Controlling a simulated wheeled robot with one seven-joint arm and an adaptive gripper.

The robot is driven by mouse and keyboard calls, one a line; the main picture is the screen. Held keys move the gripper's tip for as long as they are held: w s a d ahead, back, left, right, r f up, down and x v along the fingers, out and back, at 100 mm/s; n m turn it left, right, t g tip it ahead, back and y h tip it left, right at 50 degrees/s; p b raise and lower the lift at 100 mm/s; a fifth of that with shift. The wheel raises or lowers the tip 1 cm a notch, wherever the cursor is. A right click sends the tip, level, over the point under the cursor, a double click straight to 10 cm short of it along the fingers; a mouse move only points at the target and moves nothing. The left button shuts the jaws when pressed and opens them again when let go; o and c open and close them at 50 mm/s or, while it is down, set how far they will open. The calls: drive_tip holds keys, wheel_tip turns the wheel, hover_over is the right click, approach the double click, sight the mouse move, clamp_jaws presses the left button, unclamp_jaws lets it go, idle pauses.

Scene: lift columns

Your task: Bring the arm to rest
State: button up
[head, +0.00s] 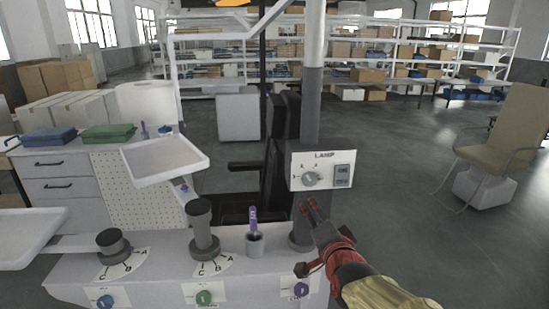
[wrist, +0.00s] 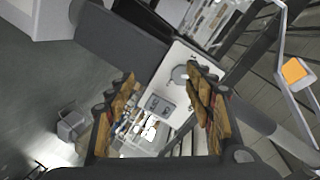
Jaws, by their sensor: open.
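My gripper (head: 311,208) is at the lower right of centre in the head view, at the end of my red and tan arm. It is just below the white LAMP panel (head: 323,170), which has a round dial and a switch, and in front of the grey column. In the wrist view my gripper (wrist: 160,108) shows two brown-padded fingers spread apart with nothing held between them. The LAMP panel (wrist: 182,62) appears beyond and between the fingers. I cannot tell whether a finger touches the panel or the column.
A pale bench (head: 170,272) holds two dark lever knobs (head: 203,215) (head: 113,242) and a cup with a purple-handled tool (head: 254,240). A white tray (head: 165,158) stands above it. A chair (head: 505,125) is at the right. Open floor lies between the bench and the shelves.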

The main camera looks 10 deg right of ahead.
drive_tip(key=s+a+f+n+g+y, duration=0.1)
drive_tip(key=s+a+f+n+g, duration=0.1)
drive_tip(key=s+f+n+g, duration=0.8)
drive_tip(key=s+d+r+n+p, duration=0.1)
drive_tip(key=s+r, duration=0.1)
drive_tip(key=s, duration=0.7)
drive_tip(key=s+d+r+p, duration=0.1)
drive_tip(key=s+d, duration=0.1)
drive_tip(key=s, duration=0.7)
drive_tip(key=shift+d+r+n+h, duration=0.2)
drive_tip(key=shift+r+n+h, duration=0.2)
